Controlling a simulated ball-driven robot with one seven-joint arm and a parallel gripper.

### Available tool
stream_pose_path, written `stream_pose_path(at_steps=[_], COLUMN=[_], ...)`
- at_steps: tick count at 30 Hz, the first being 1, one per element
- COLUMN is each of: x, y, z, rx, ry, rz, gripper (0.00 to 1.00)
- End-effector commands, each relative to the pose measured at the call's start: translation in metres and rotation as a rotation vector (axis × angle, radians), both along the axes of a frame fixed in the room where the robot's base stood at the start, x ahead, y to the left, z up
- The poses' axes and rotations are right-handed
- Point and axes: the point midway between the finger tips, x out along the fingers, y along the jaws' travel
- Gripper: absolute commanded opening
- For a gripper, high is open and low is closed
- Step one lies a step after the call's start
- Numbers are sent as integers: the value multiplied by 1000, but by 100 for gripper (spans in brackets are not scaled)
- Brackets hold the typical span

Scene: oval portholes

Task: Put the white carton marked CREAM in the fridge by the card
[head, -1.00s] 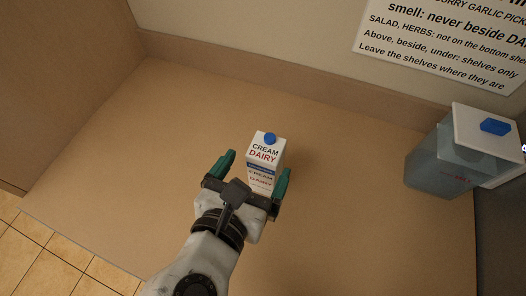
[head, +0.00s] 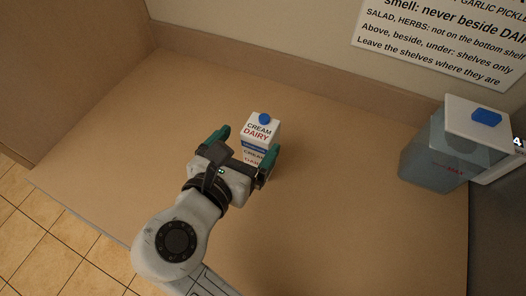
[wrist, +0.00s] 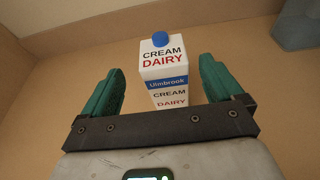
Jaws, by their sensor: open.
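The white carton marked CREAM DAIRY (head: 259,136), with a blue cap and a blue band, stands upright on the tan counter (head: 330,200). My gripper (head: 244,142) is open, with its green fingers on either side of the carton's near part. In the wrist view the carton (wrist: 165,72) stands between and just beyond the fingertips of my gripper (wrist: 162,68), with a gap on both sides. The carton's lower part is hidden behind my gripper. The fridge is not in view.
A card (head: 440,40) with printed rules hangs on the back wall, partly cut off. A clear bluish container with a white lid and blue knob (head: 486,117) stands at the right of the counter. The counter around the carton is clear.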

Motion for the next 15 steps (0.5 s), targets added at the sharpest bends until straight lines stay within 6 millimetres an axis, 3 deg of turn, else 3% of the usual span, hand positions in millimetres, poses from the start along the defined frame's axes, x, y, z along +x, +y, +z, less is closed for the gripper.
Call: stream_pose_path(at_steps=[15], x=[51], y=[-21], z=[-15], rx=[-1], ry=[1], rz=[-2], gripper=[94])
